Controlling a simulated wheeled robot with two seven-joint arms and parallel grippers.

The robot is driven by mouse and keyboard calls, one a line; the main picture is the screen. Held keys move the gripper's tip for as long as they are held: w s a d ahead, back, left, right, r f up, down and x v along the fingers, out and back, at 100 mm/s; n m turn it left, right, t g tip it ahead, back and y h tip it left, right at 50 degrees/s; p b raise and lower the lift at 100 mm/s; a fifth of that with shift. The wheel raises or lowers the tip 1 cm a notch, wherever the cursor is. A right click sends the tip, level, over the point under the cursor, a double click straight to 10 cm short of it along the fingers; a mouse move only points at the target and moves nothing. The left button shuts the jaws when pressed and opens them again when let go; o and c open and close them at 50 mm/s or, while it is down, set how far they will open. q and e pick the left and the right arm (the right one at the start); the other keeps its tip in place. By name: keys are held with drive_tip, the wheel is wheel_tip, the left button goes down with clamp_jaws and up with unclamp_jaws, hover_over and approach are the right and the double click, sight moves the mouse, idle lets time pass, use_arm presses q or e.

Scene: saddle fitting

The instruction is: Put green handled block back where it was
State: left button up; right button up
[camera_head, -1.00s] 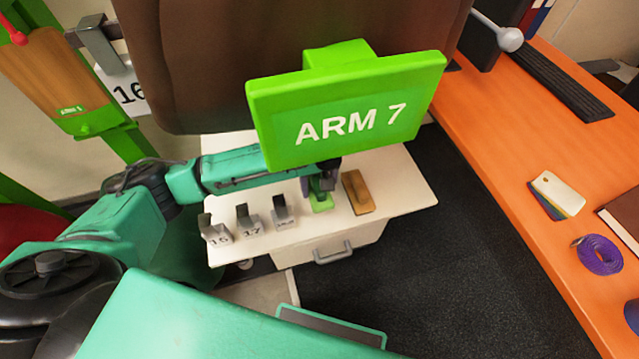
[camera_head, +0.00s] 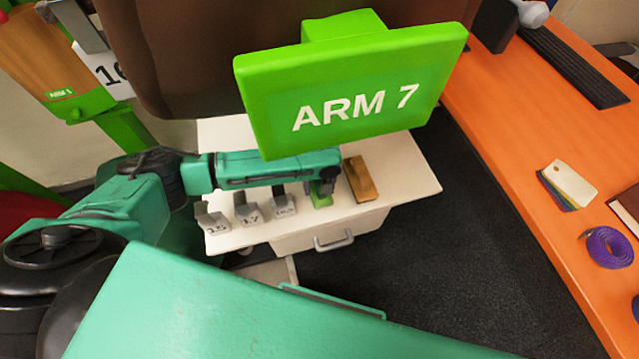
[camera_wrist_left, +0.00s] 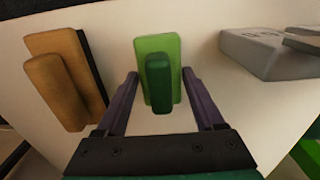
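The green handled block (camera_head: 321,200) sits on the white cabinet top between the row of grey numbered pieces and the brown handled block. In the left wrist view the green block (camera_wrist_left: 143,48) has its dark green handle facing the camera. My left gripper (camera_head: 322,187) is just above it. In the left wrist view the two fingers of my left gripper (camera_wrist_left: 160,88) are spread on either side of the handle, with a gap on both sides. My right gripper is not in view.
The brown handled block (camera_head: 360,180) lies close to the right of the green one. Grey pieces marked 15 (camera_head: 212,220) and 17 (camera_head: 247,210), and another grey piece (camera_head: 283,202), stand to the left. The green "ARM 7" sign (camera_head: 350,95) hangs over the cabinet (camera_head: 400,190).

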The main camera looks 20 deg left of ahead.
use_arm(q)
drive_tip(key=o, duration=0.3)
wheel_tip(320, 180, up, 12)
drive_tip(key=p, duration=0.1)
drive_tip(key=shift+r+p, duration=0.15)
drive_tip(key=shift+p, duration=0.25)
